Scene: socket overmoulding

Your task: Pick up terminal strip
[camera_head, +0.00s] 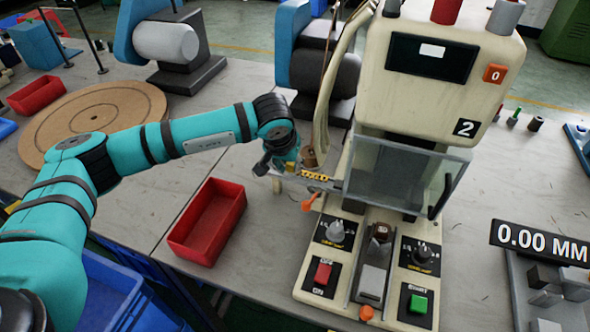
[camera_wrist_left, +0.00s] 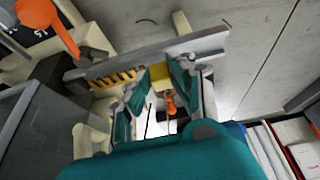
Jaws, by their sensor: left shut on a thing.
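The terminal strip (camera_head: 315,177) is a short, narrow piece with a row of yellow-gold teeth, at the left side of the cream moulding machine (camera_head: 425,75). In the left wrist view the yellow strip (camera_wrist_left: 116,78) lies along a grey rail (camera_wrist_left: 150,55), and its end reaches between my fingertips. My left gripper (camera_head: 284,170) is shut on the strip, beside the machine's clear guard (camera_head: 405,175). The fingers (camera_wrist_left: 160,82) also show in the left wrist view. The gripper hides part of the strip. My right gripper is not in view.
A red empty bin (camera_head: 207,222) stands on the table left of the machine. An orange knob (camera_head: 311,200) sits just below the strip. A control panel with red and green buttons (camera_head: 418,303) is in front. A round wooden board (camera_head: 93,120) lies at the left.

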